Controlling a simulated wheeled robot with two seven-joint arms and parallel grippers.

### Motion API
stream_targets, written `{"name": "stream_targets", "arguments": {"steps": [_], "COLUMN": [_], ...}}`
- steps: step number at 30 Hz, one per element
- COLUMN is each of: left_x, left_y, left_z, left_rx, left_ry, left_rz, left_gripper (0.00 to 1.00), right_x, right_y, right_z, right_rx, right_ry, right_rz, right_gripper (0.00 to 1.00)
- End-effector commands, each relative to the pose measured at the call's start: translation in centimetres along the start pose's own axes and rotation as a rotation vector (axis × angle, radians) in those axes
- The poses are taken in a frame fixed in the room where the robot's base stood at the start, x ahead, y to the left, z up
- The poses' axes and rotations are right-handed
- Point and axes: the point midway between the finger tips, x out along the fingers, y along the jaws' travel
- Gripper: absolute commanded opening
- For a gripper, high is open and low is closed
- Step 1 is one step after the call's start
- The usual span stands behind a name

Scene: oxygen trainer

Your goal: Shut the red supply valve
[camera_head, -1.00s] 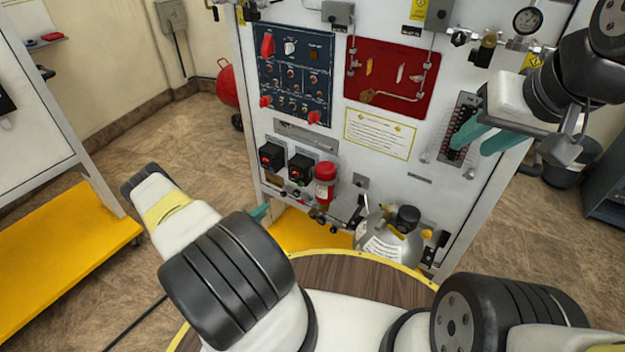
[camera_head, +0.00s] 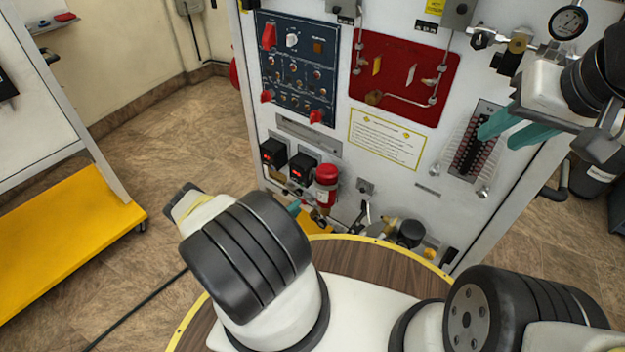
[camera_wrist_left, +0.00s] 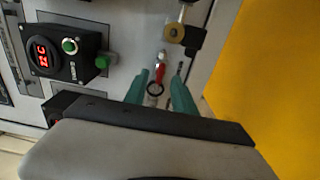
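In the left wrist view a small valve with a red lever (camera_wrist_left: 160,71) sits low on the white panel, with a dark ring just below it. My left gripper (camera_wrist_left: 160,78) is open; its two teal fingers stand on either side of the red lever, and I cannot tell whether they touch it. In the head view only a teal tip of my left gripper (camera_head: 295,208) shows beyond the wrist, near the panel's lower part; my arm hides the lever there. My right gripper (camera_head: 507,129) is open and empty, in front of the flow scale.
A red-capped canister (camera_head: 326,184) and black display boxes (camera_head: 301,167) are close above my left gripper. A brass fitting (camera_wrist_left: 174,32) sits beyond the lever. A grey cylinder's dark top (camera_head: 409,232) stands to the right. A yellow cart (camera_head: 70,250) is at left.

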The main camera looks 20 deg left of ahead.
Motion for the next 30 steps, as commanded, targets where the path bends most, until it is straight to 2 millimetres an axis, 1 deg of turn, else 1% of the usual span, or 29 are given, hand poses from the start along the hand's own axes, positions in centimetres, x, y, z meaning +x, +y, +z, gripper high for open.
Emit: {"name": "stream_targets", "arguments": {"steps": [1,3,6,14,15,17,18,20,30], "left_x": [0.7,1.4,2.0,2.3,2.3,2.3,2.3,2.3,2.3], "left_y": [0.0,0.0,0.0,0.0,0.0,0.0,0.0,0.0,0.0], "left_z": [0.1,0.1,0.1,0.0,0.0,0.0,0.0,0.0,0.0], "left_rx": [0.0,0.0,-0.001,-0.001,-0.001,0.0,0.0,0.0,0.012], "left_ry": [-0.002,-0.001,-0.001,0.0,0.0,0.0,0.0,-0.001,-0.001], "left_rz": [0.001,0.001,-0.001,0.0,0.0,0.0,0.0,0.0,-0.001], "left_gripper": [0.32,0.32,0.32,0.32,0.3,0.18,0.1,0.0,0.0], "right_x": [0.0,0.0,0.0,0.0,0.0,0.0,0.0,0.0,0.0], "right_y": [0.0,0.0,0.0,0.0,0.0,0.0,0.0,0.0,0.0], "right_z": [0.0,0.0,0.0,0.0,0.0,0.0,0.0,0.0,0.0], "right_rx": [0.0,0.0,0.0,0.0,0.0,0.0,0.0,0.0,0.0], "right_ry": [0.0,0.0,0.0,0.0,0.0,0.0,0.0,0.0,0.0], "right_rz": [0.0,0.0,0.0,0.0,0.0,0.0,0.0,0.0,0.0], "right_gripper": [0.35,0.35,0.35,0.35,0.35,0.35,0.35,0.35,0.35]}}
